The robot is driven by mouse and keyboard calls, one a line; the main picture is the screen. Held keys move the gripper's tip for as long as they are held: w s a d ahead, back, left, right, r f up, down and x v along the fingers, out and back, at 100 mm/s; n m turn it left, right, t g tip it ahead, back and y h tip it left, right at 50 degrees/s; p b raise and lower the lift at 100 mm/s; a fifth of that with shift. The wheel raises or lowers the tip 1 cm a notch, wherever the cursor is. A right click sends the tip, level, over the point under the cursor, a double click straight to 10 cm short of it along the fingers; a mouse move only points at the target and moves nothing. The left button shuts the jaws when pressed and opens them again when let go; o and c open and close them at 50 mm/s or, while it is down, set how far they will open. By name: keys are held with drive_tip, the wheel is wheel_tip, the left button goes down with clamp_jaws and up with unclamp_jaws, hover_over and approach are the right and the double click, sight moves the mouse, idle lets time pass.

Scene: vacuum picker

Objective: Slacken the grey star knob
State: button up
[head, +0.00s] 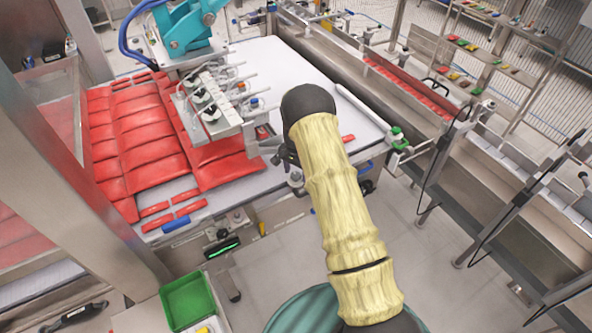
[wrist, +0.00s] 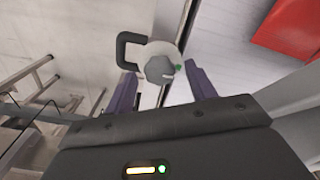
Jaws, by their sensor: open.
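The grey star knob (wrist: 159,69) shows in the wrist view on a pale round plate, with a small green mark at the plate's right. A dark bent handle (wrist: 127,50) is beside it on the left. My gripper (wrist: 161,72) is open. Its two purple fingers are spread to the left and right of the knob in the picture, with gaps visible; I cannot tell how far away in depth the knob is. In the head view my gripper (head: 284,156) is at the table's front edge, mostly hidden by my yellow-sleeved arm.
The white table (head: 300,75) carries rows of red packs (head: 140,140) on the left. A teal picker (head: 187,25) with a cup head (head: 208,108) stands over them, close left of my gripper. A green bin (head: 187,300) is on the lower left. Clear floor lies right of my arm.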

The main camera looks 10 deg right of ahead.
drive_tip(key=c, duration=1)
drive_tip(key=shift+o, duration=0.2)
